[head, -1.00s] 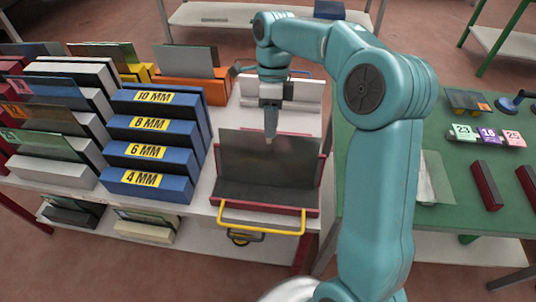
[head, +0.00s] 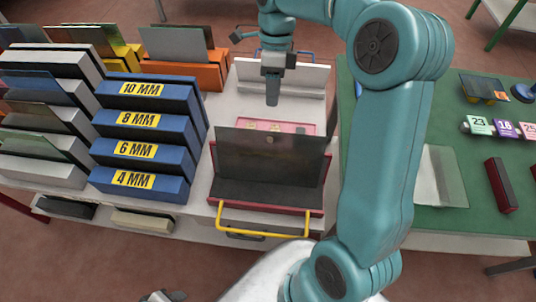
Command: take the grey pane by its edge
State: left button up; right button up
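A dark grey, see-through pane (head: 270,157) stands upright, leaning slightly, in a red-sided tray (head: 265,209) with a yellow front handle. Its top edge is free. My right gripper (head: 272,102) points down above and behind that edge, with a visible gap in the picture. Its fingers overlap, so I cannot tell if they are open; no pane is seen in them. Another grey pane (head: 173,44) stands in the orange rack at the back left. A small grey part at the bottom edge, maybe my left gripper (head: 163,296), is mostly cut off.
Blue blocks marked in MM (head: 140,150) stand left of the tray, with racks of panes further left. A pink strip (head: 280,127) lies behind the pane. A green table (head: 460,200) on the right holds a pale pane (head: 440,178) and a dark red block (head: 500,185).

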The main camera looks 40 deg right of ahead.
aim_at(271, 136)
jog(key=x, duration=1.4)
jog(key=shift+a+r+p, duration=0.1)
jog(key=shift+p, duration=0.2)
jog(key=shift+s+f, duration=0.2)
jog(key=shift+w, duration=0.15)
grip_shut()
dwell(0.3)
